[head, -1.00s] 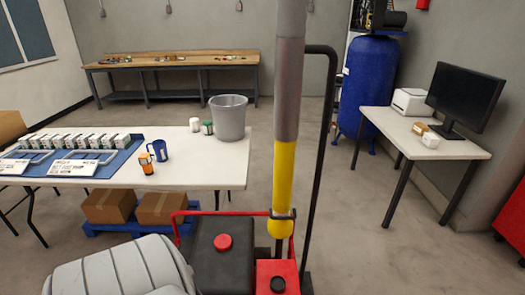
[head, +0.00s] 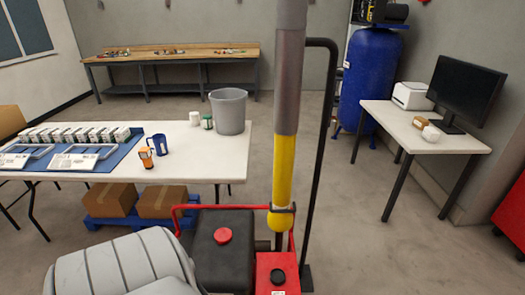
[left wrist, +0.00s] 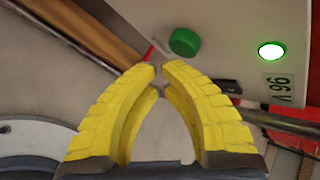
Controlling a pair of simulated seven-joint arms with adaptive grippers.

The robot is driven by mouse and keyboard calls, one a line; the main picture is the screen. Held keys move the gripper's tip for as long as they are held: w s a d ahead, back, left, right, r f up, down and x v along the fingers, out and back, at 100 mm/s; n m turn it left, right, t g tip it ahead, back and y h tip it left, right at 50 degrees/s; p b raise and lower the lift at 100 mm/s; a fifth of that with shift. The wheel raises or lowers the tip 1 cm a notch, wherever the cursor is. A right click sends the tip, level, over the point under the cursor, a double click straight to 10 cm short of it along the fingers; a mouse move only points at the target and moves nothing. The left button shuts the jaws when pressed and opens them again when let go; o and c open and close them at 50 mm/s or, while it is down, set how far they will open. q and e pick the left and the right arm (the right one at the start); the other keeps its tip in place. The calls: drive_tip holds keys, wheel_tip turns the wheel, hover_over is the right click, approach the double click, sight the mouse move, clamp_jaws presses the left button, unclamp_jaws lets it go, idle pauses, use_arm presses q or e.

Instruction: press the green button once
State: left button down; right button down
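The green button (left wrist: 184,42) is a round cap standing out from a pale panel in the left wrist view. A round green lamp (left wrist: 271,51) glows white-green to its right, above a label reading "V 96". My left gripper (left wrist: 160,70) shows two yellow ribbed fingers whose tips come together just below the green button in the picture. Nothing shows between the tips. Whether they touch the button cannot be told, but they appear apart from it. The head view shows neither gripper nor the green button. My right gripper is in no view.
In the head view, a red knob (head: 223,235) sits on a black box, beside a red box (head: 263,263) with a black knob. A grey and yellow post (head: 285,165) rises there. A white table (head: 215,160) stands left, a desk with a monitor (head: 468,92) right.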

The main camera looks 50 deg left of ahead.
use_arm(q)
drive_tip(key=shift+d, duration=0.1)
drive_tip(key=shift+s+d, duration=1.55)
drive_tip(key=shift+d, duration=0.3)
